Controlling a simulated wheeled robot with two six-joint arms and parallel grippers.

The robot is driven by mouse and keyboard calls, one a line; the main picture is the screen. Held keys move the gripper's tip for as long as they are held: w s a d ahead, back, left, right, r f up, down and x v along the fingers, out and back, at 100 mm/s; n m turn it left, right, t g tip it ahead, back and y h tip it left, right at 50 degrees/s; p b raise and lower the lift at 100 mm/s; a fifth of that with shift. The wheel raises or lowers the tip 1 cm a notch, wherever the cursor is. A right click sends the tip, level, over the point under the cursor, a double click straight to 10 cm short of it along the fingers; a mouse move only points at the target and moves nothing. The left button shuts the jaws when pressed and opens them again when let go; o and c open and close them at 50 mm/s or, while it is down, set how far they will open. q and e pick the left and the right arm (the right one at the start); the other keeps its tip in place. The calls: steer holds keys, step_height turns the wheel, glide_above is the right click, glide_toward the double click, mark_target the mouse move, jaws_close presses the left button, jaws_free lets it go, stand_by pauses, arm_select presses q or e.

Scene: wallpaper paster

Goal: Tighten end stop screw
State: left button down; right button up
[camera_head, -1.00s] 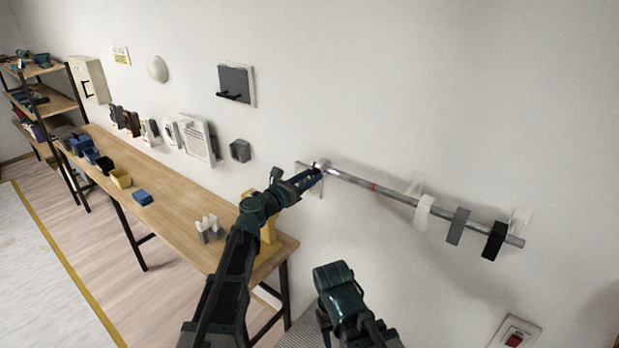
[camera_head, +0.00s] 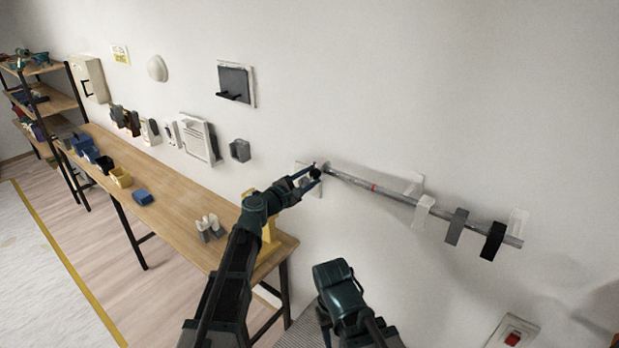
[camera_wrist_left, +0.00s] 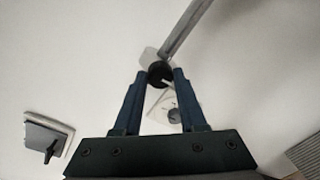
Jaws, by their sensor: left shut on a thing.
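A grey metal rail (camera_head: 400,194) runs along the wall, with a red mark (camera_head: 374,188) on it. A dark round knob (camera_wrist_left: 160,74), which looks like the end stop screw, sits at the rail's left end in front of a pale end stop piece (camera_wrist_left: 147,59). My left gripper (camera_head: 314,172) is at that end. In the left wrist view my left gripper (camera_wrist_left: 160,76) has its two blue fingertips on either side of the knob, shut on it. The knob also shows in the head view (camera_head: 315,174). My right arm is low in the middle, and its gripper is not visible.
White (camera_head: 424,211), grey (camera_head: 456,227) and black (camera_head: 492,241) strips hang on the rail's right part. A wooden bench (camera_head: 185,200) with small bins stands at left. A red switch (camera_head: 513,338) is low at right. The wall above the rail is clear.

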arm_select(q)
steer(key=m, duration=0.6)
steer(key=shift+m, duration=0.4)
stand_by(0.4)
steer(key=shift+c, duration=2.3)
jaws_free()
steer(key=v, duration=1.3)
steer(key=shift+s+p, duration=0.35)
steer(key=shift+s, duration=0.1)
